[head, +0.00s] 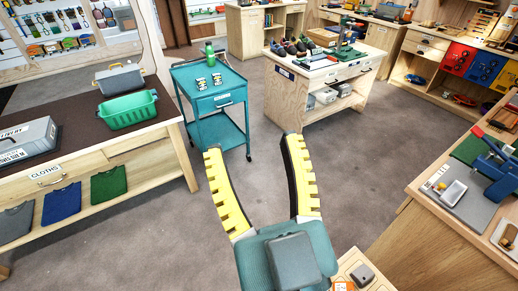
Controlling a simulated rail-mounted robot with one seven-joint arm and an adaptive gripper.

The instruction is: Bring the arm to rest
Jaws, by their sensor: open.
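My gripper (260,186) shows in the lower middle of the head view. Its two yellow toothed fingers stand wide apart, with nothing between them but the grey floor behind. The teal gripper body (258,262) with a grey block on it is at the bottom edge. The gripper is over open floor, in front of the teal cart as seen from here. The rest of my arm is out of the frame.
A dark-topped bench with a green basket (128,110) stands left. A teal trolley (213,98) and a wooden island (324,72) stand behind the gripper. A workbench with a blue vise (497,172) is at right. The middle floor (350,165) is clear.

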